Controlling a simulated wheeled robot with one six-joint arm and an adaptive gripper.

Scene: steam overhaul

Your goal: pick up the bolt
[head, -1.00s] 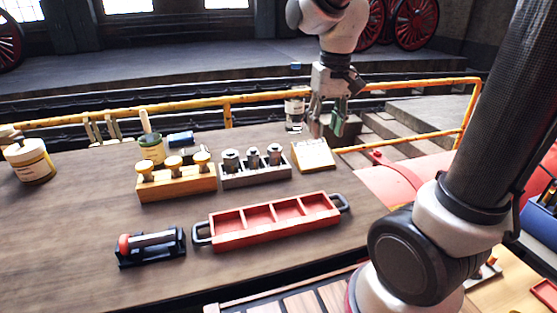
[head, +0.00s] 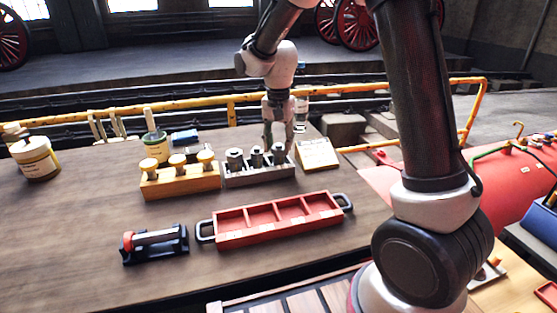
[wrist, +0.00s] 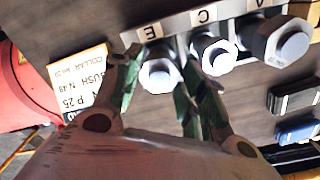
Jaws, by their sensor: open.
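Three grey hex-headed bolts stand in a grey rack (head: 262,176) on the bench, and the picture does not tell which is the task's bolt. They are the left bolt (head: 235,158), the middle bolt (head: 256,156) and the right bolt (head: 279,154). My gripper (head: 277,145) is over the right end of the rack, pointing down. In the wrist view my gripper (wrist: 160,75) is open, with its green-padded fingers on either side of the bolt at label E (wrist: 158,74). Whether they touch it I cannot tell. The bolt at C (wrist: 215,54) is just beside the right finger.
A wooden block (head: 180,185) with brass-coloured pieces stands left of the rack. A red divided tray (head: 278,221) lies in front, and a black stand (head: 155,246) is at the front left. A label card (head: 317,154) stands right of the rack.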

